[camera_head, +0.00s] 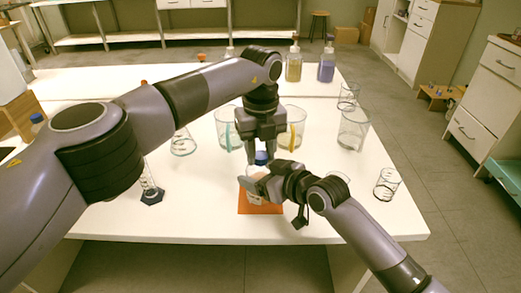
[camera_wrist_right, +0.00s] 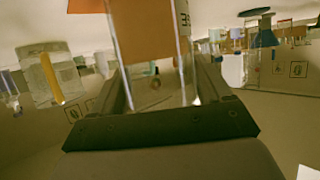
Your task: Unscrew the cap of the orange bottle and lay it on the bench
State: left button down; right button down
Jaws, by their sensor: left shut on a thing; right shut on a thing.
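The bottle (camera_head: 256,172) stands over an orange mat (camera_head: 262,208) at the middle front of the bench, mostly hidden by my right gripper. Its blue cap (camera_head: 261,157) shows at the top. My left gripper (camera_head: 264,148) points straight down from above and is shut on the cap. My right gripper (camera_head: 259,180) reaches in from the right and is shut around the bottle's body. In the right wrist view, the clear bottle (camera_wrist_right: 150,45) with orange contents stands between the fingers; its cap is out of that view. Whether the cap has turned cannot be told.
Beakers with a teal strip (camera_head: 226,132) and a yellow strip (camera_head: 293,130) stand just behind. An empty beaker (camera_head: 353,130) and a small glass (camera_head: 387,183) stand right. A flask (camera_head: 182,143) and a cylinder (camera_head: 150,192) stand left. The bench (camera_head: 215,222) is bare at front left.

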pick_arm(q)
jog(key=n, duration=0.9)
jog(key=shift+n, duration=0.3)
jog(key=n, duration=0.4)
jog(key=shift+r, duration=0.1)
jog(key=shift+r, duration=0.25)
jog(key=shift+r, duration=0.85)
